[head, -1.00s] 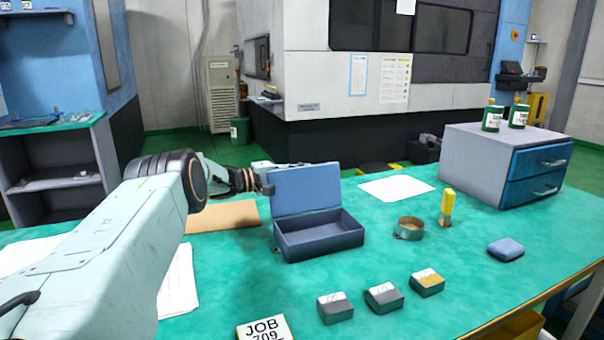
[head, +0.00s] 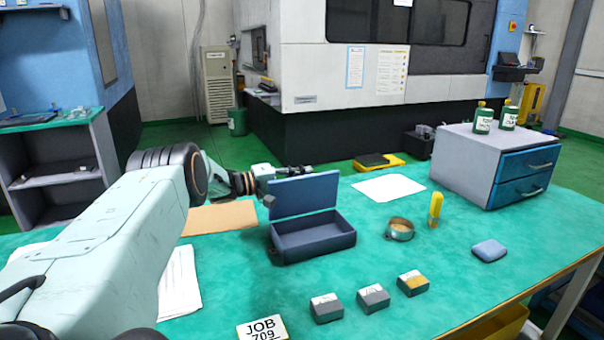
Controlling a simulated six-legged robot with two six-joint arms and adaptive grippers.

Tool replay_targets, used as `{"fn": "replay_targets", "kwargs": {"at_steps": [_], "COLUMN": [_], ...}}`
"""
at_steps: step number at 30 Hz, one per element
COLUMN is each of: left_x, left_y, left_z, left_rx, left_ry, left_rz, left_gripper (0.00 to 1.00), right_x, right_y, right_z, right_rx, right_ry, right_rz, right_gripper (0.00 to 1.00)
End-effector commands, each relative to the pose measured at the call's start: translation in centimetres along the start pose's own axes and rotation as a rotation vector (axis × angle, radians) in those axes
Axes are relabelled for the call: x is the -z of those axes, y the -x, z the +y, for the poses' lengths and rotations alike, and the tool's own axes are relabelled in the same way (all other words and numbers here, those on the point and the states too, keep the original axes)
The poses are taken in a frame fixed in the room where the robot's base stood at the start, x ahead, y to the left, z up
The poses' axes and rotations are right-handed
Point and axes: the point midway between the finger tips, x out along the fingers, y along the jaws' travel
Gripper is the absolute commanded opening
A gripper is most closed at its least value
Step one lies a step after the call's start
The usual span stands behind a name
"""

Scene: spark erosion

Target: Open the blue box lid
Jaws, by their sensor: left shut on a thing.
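The blue box (head: 314,246) stands on the green table, a shallow open tray with an empty-looking inside. Its lid (head: 306,194) stands raised along the box's back edge, so the box is open. My left arm comes in from the left, and my left gripper (head: 278,186) is at the lid's upper left, partly behind it. It is shut on the lid; the lid hides part of the fingers. My right gripper is not in view.
Right of the box are a round tin (head: 400,230), a yellow-handled tool (head: 435,209) and a blue pad (head: 489,251). Several small blocks (head: 373,299) and a JOB 709 card (head: 263,330) lie in front. A drawer unit (head: 468,168) stands at the back right. Brown paper (head: 222,218) lies left.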

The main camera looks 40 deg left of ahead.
Motion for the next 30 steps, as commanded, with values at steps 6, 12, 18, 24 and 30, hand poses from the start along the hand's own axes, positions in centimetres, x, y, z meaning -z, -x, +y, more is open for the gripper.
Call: {"fn": "replay_targets", "kwargs": {"at_steps": [6,12,18,24,30], "left_x": [0.2,0.1,0.1,0.1,0.2], "left_y": [0.2,0.1,0.1,1.1,4.8], "left_z": [-0.5,-0.3,-0.2,-0.1,0.0], "left_rx": [0.008,0.005,0.003,0.003,0.0], "left_ry": [0.003,0.002,0.001,0.002,0.005], "left_rz": [0.004,0.003,0.002,0.005,0.008], "left_gripper": [0.18,0.34,0.34,0.34,0.34], "right_x": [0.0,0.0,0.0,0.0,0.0], "right_y": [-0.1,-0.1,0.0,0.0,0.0], "right_z": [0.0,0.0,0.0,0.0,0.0], "right_rx": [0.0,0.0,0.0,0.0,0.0], "right_ry": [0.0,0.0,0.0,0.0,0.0], "right_rz": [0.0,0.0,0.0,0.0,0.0], "right_gripper": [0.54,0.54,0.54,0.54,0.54]}}
